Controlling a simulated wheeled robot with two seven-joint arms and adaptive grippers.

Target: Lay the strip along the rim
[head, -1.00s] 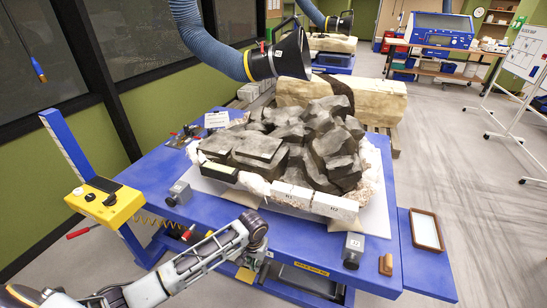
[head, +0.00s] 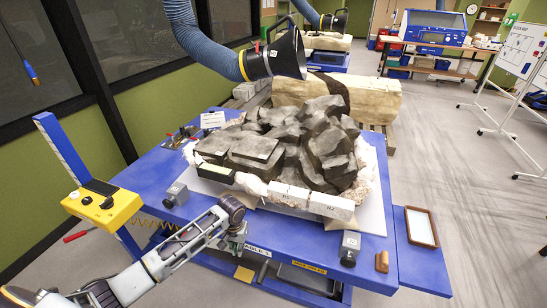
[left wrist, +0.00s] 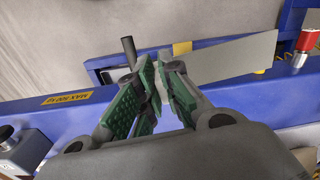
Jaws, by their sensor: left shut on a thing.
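The grey fossil block (head: 290,150) lies on the blue table in a white jacket. Along its near rim sit white pieces marked R1 (head: 288,195) and R2 (head: 331,206); left of them is a dark piece with a pale top (head: 215,173). My left gripper (head: 238,243) is at the table's front edge, below and left of R1, apart from the rim. In the left wrist view its green-padded fingers (left wrist: 159,82) are nearly together. A pale flat strip (left wrist: 225,60) shows at and beyond the fingertips; the grip on it is partly hidden. My right gripper is out of view.
Grey blocks stand on the table at left (head: 176,195) and right (head: 349,247). A yellow box on a stand (head: 102,203) is at the left. A wood-framed tray (head: 421,227) lies at the right. A black hose nozzle (head: 285,55) hangs behind the fossil.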

